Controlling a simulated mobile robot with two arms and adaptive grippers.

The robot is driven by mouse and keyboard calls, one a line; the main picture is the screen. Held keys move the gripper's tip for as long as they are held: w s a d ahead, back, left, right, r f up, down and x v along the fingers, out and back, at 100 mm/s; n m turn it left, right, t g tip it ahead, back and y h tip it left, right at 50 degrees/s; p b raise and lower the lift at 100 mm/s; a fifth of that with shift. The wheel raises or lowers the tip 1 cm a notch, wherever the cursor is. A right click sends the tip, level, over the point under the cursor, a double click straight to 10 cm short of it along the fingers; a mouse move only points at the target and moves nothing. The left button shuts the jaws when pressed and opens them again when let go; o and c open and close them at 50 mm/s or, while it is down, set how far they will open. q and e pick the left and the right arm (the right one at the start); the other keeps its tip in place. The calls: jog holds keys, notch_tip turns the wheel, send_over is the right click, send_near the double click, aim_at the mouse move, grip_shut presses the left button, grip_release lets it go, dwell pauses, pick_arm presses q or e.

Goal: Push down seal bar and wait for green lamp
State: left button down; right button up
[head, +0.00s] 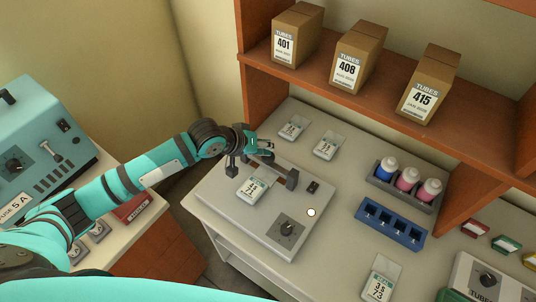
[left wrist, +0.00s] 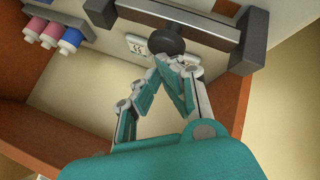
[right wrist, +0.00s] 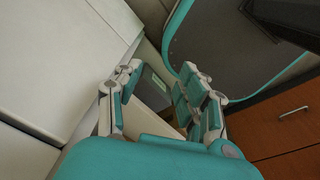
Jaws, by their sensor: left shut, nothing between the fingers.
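The sealer (head: 225,205) is a flat grey box on the white table. Its seal bar (head: 265,163) spans two dark posts, and a labelled pouch (head: 250,190) lies in front of it on the sealer. The lamp (head: 311,212) on its right side looks pale white, not green. In the left wrist view the bar (left wrist: 205,27) carries a round black knob (left wrist: 166,42). My left gripper (left wrist: 172,66) is shut and empty, its tips close to the knob; I cannot tell whether they touch. My right gripper (right wrist: 160,82) is open and empty, away from the sealer.
Two labelled pouches (head: 327,146) lie behind the sealer. A rack of coloured bottles (head: 408,183) and a blue rack (head: 391,224) stand to its right. Tube boxes (head: 357,55) sit on the shelf above. A teal machine (head: 42,125) stands at left.

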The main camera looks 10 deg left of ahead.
pick_arm(q)
jog(key=shift+f+b, duration=0.35)
jog(key=shift+f, duration=0.75)
dwell(0.6)
jog(key=shift+r, duration=0.15)
jog(key=shift+r+p, duration=1.75)
jog(key=shift+p, duration=0.5)
notch_tip(320, 180, up, 3)
jog(key=p, duration=0.3)
jog(key=shift+f, duration=0.2)
jog(key=shift+r, duration=1.15)
